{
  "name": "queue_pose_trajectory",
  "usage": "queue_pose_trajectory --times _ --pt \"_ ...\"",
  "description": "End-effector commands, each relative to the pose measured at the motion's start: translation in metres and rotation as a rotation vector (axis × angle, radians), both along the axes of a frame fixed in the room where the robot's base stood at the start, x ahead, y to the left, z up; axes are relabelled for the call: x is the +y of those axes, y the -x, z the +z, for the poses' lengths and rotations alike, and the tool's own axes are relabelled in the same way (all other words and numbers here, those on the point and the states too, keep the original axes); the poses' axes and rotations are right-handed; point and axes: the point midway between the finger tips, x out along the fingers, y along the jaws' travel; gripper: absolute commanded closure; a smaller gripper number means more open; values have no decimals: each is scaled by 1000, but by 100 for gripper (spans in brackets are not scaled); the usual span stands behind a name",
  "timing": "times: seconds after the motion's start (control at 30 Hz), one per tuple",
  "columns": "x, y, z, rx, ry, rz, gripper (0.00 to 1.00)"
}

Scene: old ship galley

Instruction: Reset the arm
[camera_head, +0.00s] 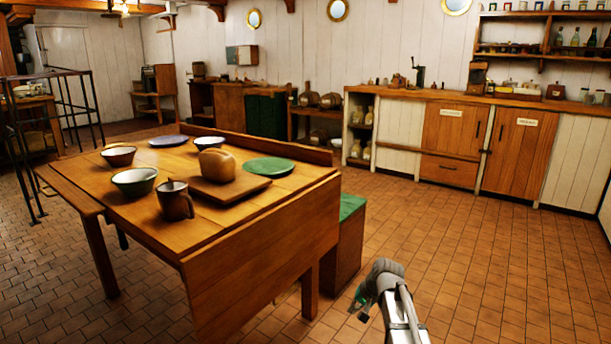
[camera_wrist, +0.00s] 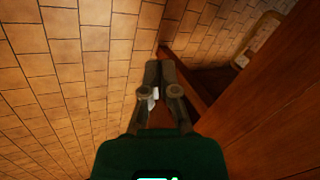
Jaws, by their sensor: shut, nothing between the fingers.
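My gripper (camera_wrist: 160,65) is shut and empty in the wrist view, its two fingers together over the tiled floor beside dark wooden parts. In the head view my arm (camera_head: 396,310) shows at the bottom, right of the wooden table (camera_head: 265,235). The gripper's fingertips are hard to make out there.
On the table are a bread loaf (camera_head: 216,165) on a board (camera_head: 240,190), a brown mug (camera_head: 175,201), several bowls and a green plate (camera_head: 270,167). A green-topped bench (camera_head: 345,240) stands beside it. Tiled floor (camera_head: 500,270) is clear to the right, up to the cabinets (camera_head: 515,155).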

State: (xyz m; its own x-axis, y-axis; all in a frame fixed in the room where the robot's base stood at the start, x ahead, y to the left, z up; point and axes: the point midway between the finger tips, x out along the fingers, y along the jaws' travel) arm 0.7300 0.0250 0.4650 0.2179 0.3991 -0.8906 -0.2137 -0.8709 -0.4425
Motion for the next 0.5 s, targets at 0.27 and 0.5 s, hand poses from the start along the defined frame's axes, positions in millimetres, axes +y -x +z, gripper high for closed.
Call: queue_pose_trajectory --times 0.27,0.5 --pt "-8 113 41 86 241 149 100" --pt "-19 173 64 146 386 235 100"
